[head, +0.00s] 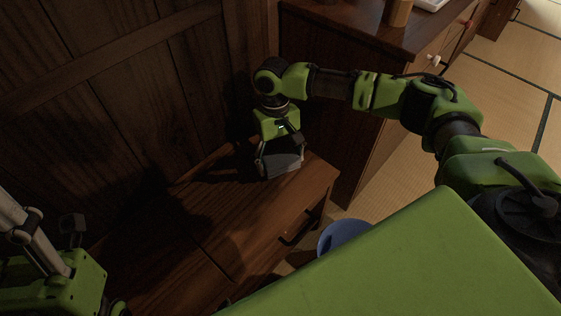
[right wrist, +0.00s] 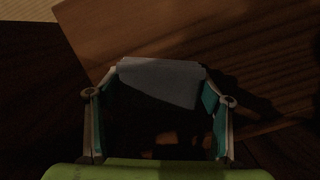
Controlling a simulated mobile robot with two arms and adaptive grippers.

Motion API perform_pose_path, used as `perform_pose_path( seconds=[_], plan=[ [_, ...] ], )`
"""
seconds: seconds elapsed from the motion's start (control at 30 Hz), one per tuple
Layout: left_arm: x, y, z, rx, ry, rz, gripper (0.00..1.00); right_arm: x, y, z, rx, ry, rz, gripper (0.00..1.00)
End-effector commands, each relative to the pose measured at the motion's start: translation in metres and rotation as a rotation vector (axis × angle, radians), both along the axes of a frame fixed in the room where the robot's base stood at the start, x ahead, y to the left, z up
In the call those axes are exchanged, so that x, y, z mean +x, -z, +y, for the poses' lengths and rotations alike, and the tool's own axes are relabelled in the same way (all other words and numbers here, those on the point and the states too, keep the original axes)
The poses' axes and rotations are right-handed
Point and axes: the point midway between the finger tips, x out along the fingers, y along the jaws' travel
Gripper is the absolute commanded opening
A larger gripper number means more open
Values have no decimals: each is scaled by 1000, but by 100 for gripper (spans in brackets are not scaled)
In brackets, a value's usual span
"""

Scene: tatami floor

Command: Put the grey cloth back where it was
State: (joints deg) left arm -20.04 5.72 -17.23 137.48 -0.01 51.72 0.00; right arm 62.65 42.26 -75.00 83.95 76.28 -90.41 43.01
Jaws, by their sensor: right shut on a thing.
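The grey cloth (head: 285,163) is held between the fingers of my right gripper (head: 281,162), over the right end of the low wooden cabinet's top (head: 220,205). In the right wrist view the cloth (right wrist: 165,82) spans the gap between the two fingertips, with the wooden top behind it. I cannot tell whether the cloth touches the wood. Part of my left arm with its gripper shows at the lower left edge of the head view; its fingers are not clear enough to read.
A taller wooden cabinet (head: 330,125) stands just right of the low one, with a brown cylinder (head: 398,12) on top. A dark wooden wall (head: 130,90) is behind. A blue round object (head: 342,234) sits on the floor in front. Much of the low top is bare.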

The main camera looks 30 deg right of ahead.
Motion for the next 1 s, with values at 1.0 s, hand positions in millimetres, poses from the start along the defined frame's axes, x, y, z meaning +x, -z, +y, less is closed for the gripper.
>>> perform_pose_path(
  seconds=[1.0],
  plan=[
    [2, -17, -1, 3, 0, 9, 52, 5, -32, 0, 1, 0, -2, 89]
  ],
)
